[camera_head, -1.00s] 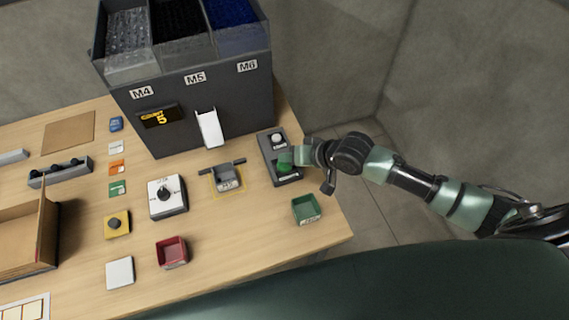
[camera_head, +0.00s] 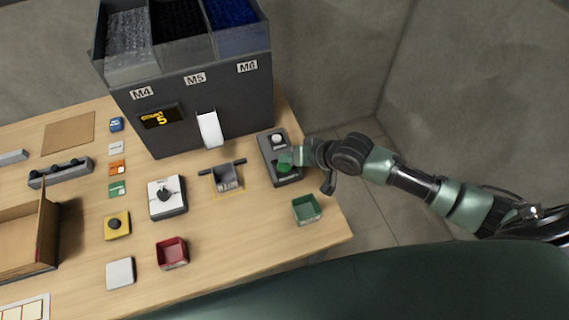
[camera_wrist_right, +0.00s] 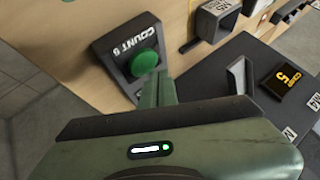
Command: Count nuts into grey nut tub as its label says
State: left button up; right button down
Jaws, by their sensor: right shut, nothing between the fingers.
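The grey nut tub (camera_head: 228,178) stands in a yellow outline below the white chute (camera_head: 209,129); its label is too small to read surely, and I cannot tell what is inside. The dark feeder (camera_head: 190,100) has bins marked M4, M5 and M6. Its display (camera_head: 161,117) shows a yellow 5. My right gripper (camera_head: 294,159) is shut and empty at the green button (camera_head: 284,162) on the grey button box (camera_head: 268,158). In the right wrist view the green button (camera_wrist_right: 146,62) is just beyond the fingertips (camera_wrist_right: 163,80); I cannot tell if they touch. My left gripper is out of view.
A green tub (camera_head: 306,209) stands near the right table edge and a red tub (camera_head: 172,253) at the front. A white dial box (camera_head: 166,196), a yellow button box (camera_head: 117,224), coloured cards and a cardboard box (camera_head: 30,238) lie to the left.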

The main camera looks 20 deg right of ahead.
aim_at(287, 167)
dwell(0.7)
jog(key=shift+f, duration=0.4)
jog(key=shift+s+f, duration=0.1)
jog(key=shift+f, duration=0.4)
dwell(0.6)
jog(key=shift+r, duration=0.1)
jog(key=shift+r+p, duration=0.8)
jog(key=shift+p, duration=0.2)
jog(key=shift+r, duration=0.1)
notch_tip(287, 167, up, 5)
jog(key=p, duration=0.5)
jog(key=shift+p, duration=0.3)
